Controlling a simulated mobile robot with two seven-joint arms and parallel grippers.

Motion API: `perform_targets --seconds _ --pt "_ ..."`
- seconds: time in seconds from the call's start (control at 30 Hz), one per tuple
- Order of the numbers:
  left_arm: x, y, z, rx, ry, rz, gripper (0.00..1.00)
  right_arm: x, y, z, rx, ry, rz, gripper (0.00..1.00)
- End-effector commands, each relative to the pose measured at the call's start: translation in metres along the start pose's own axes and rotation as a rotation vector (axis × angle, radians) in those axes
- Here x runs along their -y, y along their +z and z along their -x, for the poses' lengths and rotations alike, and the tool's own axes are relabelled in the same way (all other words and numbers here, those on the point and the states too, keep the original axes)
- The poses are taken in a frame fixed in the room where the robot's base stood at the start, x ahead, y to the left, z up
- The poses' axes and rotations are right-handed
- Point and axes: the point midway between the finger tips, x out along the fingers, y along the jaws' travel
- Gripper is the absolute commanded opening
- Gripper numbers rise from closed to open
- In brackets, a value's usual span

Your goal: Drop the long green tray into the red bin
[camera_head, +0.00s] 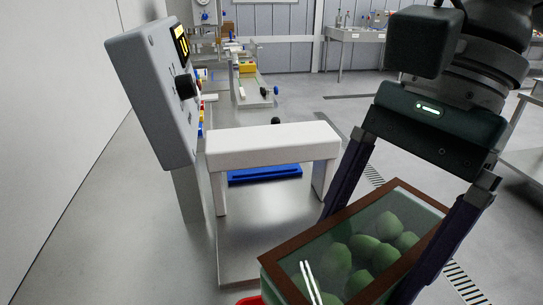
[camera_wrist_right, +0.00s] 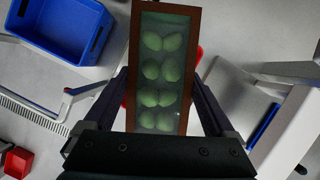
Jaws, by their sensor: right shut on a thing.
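The long green tray (camera_head: 310,234) has a brown rim, a clear shiny cover and several rounded green pieces inside. My right gripper (camera_head: 365,255) is shut on it, a finger along each long side, and holds it up at the lower right of the head view. The tray (camera_wrist_right: 166,11) stands lengthwise between the fingers (camera_wrist_right: 160,78) in the right wrist view. A red bin (camera_head: 249,300) shows only as a sliver below the tray. In the wrist view, red parts (camera_wrist_right: 199,56) show beyond the tray on both sides; the tray hides the rest. My left gripper is out of view.
A white-topped machine arch (camera_head: 272,143) over a steel table with a blue piece (camera_head: 265,174) stands left of the tray. A grey control box (camera_head: 150,90) is farther left. The wrist view shows a blue crate (camera_wrist_right: 60,28) and another red container (camera_wrist_right: 18,161) on the floor.

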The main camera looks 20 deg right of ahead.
Motion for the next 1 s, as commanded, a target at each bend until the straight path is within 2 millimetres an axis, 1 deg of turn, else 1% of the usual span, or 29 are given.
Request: perform_targets --seconds 0.03,0.1,0.2,0.3,0.43,0.8,0.97,1.0 --pt "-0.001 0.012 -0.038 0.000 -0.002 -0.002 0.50 0.001 -0.016 -0.034 -0.001 -0.029 -0.060 0.18" --pt "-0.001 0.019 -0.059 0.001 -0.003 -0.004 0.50 0.003 -0.024 -0.049 -0.001 -0.062 -0.144 0.18" --pt "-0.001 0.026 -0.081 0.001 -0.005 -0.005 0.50 0.006 -0.033 -0.065 -0.001 -0.104 -0.242 0.18" --pt "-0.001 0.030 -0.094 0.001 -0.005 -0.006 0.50 0.008 -0.038 -0.073 -0.001 -0.131 -0.310 0.18" --pt "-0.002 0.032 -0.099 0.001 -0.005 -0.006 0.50 0.009 -0.041 -0.076 -0.001 -0.149 -0.355 0.18" --pt "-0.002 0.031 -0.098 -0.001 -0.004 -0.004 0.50 0.009 -0.040 -0.075 -0.001 -0.151 -0.364 0.18" --pt "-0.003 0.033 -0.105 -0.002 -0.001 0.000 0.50 0.010 -0.040 -0.076 0.004 -0.153 -0.362 0.18" --pt "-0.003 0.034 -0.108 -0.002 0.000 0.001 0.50 0.010 -0.041 -0.079 0.004 -0.152 -0.363 0.18"
